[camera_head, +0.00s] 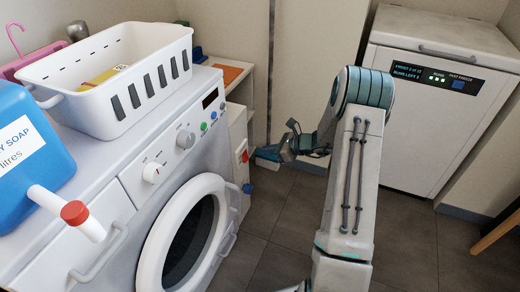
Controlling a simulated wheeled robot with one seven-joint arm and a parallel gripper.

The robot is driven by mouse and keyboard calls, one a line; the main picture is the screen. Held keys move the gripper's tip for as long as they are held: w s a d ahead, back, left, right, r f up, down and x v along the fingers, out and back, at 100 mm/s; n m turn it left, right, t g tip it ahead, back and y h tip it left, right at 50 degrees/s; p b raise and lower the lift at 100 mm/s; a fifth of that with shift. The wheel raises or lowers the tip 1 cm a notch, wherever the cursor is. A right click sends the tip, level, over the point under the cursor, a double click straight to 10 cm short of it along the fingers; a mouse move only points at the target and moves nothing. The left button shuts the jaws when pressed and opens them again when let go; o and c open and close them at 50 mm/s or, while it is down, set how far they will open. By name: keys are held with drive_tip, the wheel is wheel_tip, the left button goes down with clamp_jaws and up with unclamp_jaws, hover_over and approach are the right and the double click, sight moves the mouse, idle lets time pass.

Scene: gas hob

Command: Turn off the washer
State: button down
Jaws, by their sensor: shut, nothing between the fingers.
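The white washer (118,240) fills the left side of the camera_head view. My gripper (284,147) is shut and appears empty. It is to the right of the washer's panel, apart from it in the picture. Its fingertips are small and hard to make out.
A white basket (125,95) and a blue soap container (30,130) with a red-capped spout stand on the washer. A white unit with a red part (243,157) is beyond it. A white freezer (415,140) stands at the back right. Dark tiled floor (262,235) is open between.

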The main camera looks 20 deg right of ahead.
drive_tip(key=p+v, duration=0.1)
drive_tip(key=v, duration=0.5)
drive_tip(key=shift+w+r, duration=0.2)
drive_tip(key=shift+r, duration=0.25)
drive_tip(key=shift+d, duration=0.1)
drive_tip(key=s+a+r+n+g+h+p, duration=0.15)
drive_tip(key=s+a+r+n+p, duration=0.25)
drive_tip(key=r, duration=0.4)
drive_tip(key=s+a+r+n+g+p, duration=0.2)
drive_tip(key=s+a+r+n+p, duration=0.25)
drive_tip(key=r, duration=0.35)
drive_tip(key=s+a+r+n+g+h+p, duration=0.1)
drive_tip(key=s+a+r+n+g+p, duration=0.2)
drive_tip(key=r, duration=0.6)
drive_tip(key=s+r+n+t+h+p, duration=0.1)
drive_tip(key=s+r+n+h+p, duration=0.6)
drive_tip(key=s+r+n+p, duration=0.7)
drive_tip(key=s+r+p, duration=0.2)
drive_tip(key=s+r, duration=0.2)
drive_tip(key=r, duration=0.3)
drive_tip(key=shift+s+t, duration=0.35)
drive_tip(key=shift+s, duration=0.05)
drive_tip(key=shift+d, duration=0.1)
